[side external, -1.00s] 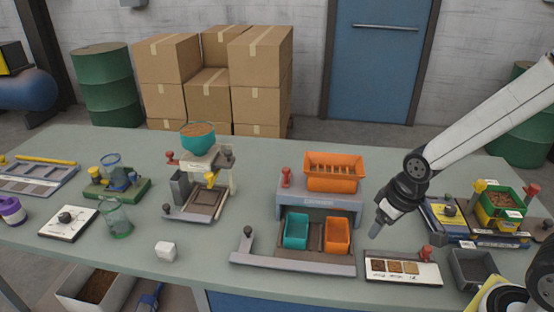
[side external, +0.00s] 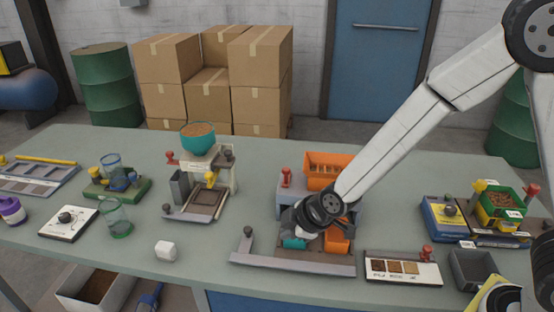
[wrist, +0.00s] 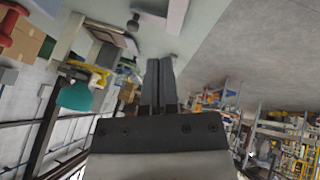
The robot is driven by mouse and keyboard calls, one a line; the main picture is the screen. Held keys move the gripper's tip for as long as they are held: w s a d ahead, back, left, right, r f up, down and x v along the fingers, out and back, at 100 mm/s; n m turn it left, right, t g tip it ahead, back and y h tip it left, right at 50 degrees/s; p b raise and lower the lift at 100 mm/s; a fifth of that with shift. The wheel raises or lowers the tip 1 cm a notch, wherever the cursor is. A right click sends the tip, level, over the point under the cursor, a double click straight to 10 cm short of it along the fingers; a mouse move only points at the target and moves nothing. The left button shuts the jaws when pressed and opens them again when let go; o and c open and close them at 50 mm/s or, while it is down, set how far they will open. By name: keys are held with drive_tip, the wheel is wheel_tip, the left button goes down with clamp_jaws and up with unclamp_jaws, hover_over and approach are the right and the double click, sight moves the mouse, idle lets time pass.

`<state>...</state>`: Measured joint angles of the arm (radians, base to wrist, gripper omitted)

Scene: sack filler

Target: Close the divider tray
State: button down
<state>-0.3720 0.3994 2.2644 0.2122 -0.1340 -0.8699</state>
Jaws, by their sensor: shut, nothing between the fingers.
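The divider tray (side external: 300,264) extends out at the front of the grey divider station, in the side view. It has a long grey front bar and a black knob (side external: 248,231) on its left arm. A teal bin (side external: 294,243) and an orange bin (side external: 337,240) sit in it, both partly hidden by my arm. My gripper (wrist: 161,85) is shut and empty in the wrist view. In the side view my wrist is over the bins and hides the fingertips. I cannot tell whether they touch anything.
An orange hopper (side external: 325,165) tops the station, with a red knob (side external: 286,174) at its left. A sample board (side external: 402,268) and grey box (side external: 473,268) lie to the right.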

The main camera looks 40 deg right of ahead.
drive_tip(key=shift+w+a+f+n, duration=0.1)
drive_tip(key=shift+w+a+n, duration=0.15)
drive_tip(key=shift+a, duration=0.2)
drive_tip(key=shift+w+a+f+n, duration=0.1)
drive_tip(key=shift+w+a+n, duration=0.05)
drive_tip(key=shift+a+n, duration=0.25)
drive_tip(key=shift+w+a+f, duration=0.1)
drive_tip(key=shift+f, duration=0.1)
approach(247, 245)
drive_tip(key=shift+a+f, duration=0.25)
drive_tip(key=shift+f, duration=0.35)
drive_tip(key=shift+a+f, duration=0.2)
drive_tip(key=shift+f, duration=0.45)
drive_tip(key=shift+a+f, duration=0.25)
drive_tip(key=shift+f, duration=0.35)
drive_tip(key=w, duration=0.2)
drive_tip(key=shift+w+d+f, duration=0.25)
drive_tip(key=shift+w+d, duration=0.35)
drive_tip(key=shift+w, duration=0.5)
